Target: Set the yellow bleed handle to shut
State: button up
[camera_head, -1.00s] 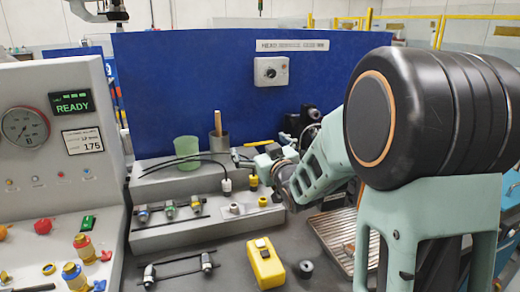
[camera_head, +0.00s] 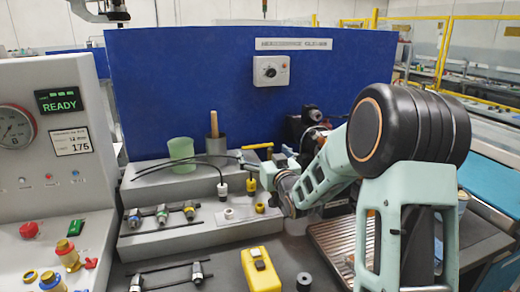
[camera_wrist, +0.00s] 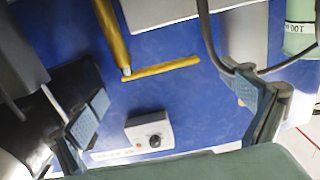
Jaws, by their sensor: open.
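A thin yellow bar (camera_head: 257,146) shows just above my gripper (camera_head: 266,168), in front of the blue panel. In the wrist view, a slim yellow bar (camera_wrist: 163,68) lies across the blue background. A thicker yellow rod (camera_wrist: 112,35) comes down from the top edge to its left end. I cannot tell which of the two is the bleed handle, or whether they join. In the wrist view my gripper (camera_wrist: 172,108) is open, its blue-padded fingers wide apart to left and right. Nothing is between the pads; both yellow pieces appear beyond them.
A blue panel (camera_head: 210,90) with a knob box (camera_head: 270,71) stands behind. A green cup (camera_head: 181,153) and a grey holder (camera_head: 216,155) stand on the grey step, left of my gripper. A yellow block (camera_head: 260,270) and a slatted tray (camera_head: 335,240) lie in front.

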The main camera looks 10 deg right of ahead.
jog(key=shift+w+a, duration=0.2)
jog(key=shift+w, duration=1.15)
jog(key=c, duration=1.7)
jog(key=shift+s+d+r+n+y, duration=0.15)
jog(key=shift+d+n+y, duration=0.1)
jog(key=shift+n+y, duration=0.25)
jog(key=shift+s+d+r+n+g+y+p, duration=0.1)
jog(key=shift+s+n+g+y+p, duration=0.2)
jog(key=shift+y, duration=0.4)
jog(key=shift+w+d+r+n+g+y+p, duration=0.1)
jog(key=shift+n+y+p, duration=0.15)
jog(key=shift+n+y, duration=0.35)
jog(key=shift+s+f+g+y, duration=0.15)
jog(key=shift+g+y, duration=0.15)
jog(key=shift+y, duration=0.2)
